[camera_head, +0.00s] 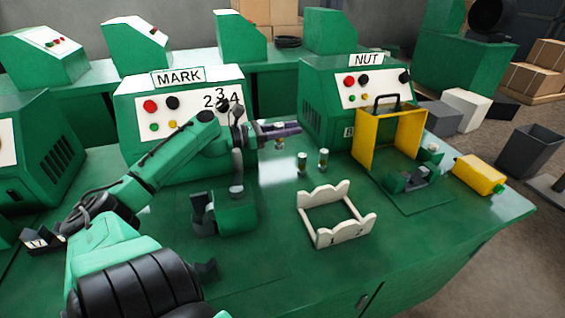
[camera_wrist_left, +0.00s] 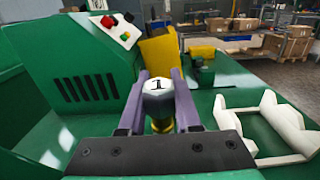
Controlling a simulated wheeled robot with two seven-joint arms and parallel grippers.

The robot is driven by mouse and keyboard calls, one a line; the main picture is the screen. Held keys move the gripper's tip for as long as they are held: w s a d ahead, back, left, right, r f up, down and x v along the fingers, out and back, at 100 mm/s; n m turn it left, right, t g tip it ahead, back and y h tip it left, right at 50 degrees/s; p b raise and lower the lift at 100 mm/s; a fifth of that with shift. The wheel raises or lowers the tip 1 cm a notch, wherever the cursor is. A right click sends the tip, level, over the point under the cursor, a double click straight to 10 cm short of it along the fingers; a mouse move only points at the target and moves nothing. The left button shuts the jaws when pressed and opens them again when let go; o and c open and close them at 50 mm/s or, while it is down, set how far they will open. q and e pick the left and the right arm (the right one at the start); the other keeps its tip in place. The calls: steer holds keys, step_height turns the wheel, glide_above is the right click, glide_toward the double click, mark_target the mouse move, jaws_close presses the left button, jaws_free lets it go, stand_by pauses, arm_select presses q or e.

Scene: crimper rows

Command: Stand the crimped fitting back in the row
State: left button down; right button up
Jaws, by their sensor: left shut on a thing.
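My left gripper (camera_head: 286,129) reaches over the table from the left, in front of the NUT machine. Its purple fingers are shut on a fitting (camera_wrist_left: 158,88) with a pale hexagonal top marked 1 and a brass-coloured lower part. In the head view the fingers partly hide this fitting. Two similar fittings, one nearer (camera_head: 302,162) and one to its right (camera_head: 323,159), stand upright on the table just right of and below the gripper. A low cream frame with scalloped ends (camera_head: 333,239), marked 1 and 2 in front, lies empty nearby. My right gripper is not in view.
The MARK machine (camera_head: 185,115) stands behind my arm, with a green fixture (camera_head: 236,215) before it. The NUT machine (camera_head: 345,85) stands behind a yellow guard (camera_head: 365,140) and another green fixture (camera_head: 412,178). A yellow container (camera_head: 478,175) lies at right.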

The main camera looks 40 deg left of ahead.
arm_select(q)
step_height(320, 180, down, 12)
steer(key=b, duration=0.3)
steer(key=shift+r, duration=0.15)
steer(key=shift+f, duration=0.2)
steer(key=shift+r, duration=0.1)
steer(key=c, duration=0.6)
jaws_free()
steer(key=p+v, duration=0.2)
steer(key=v, duration=1)
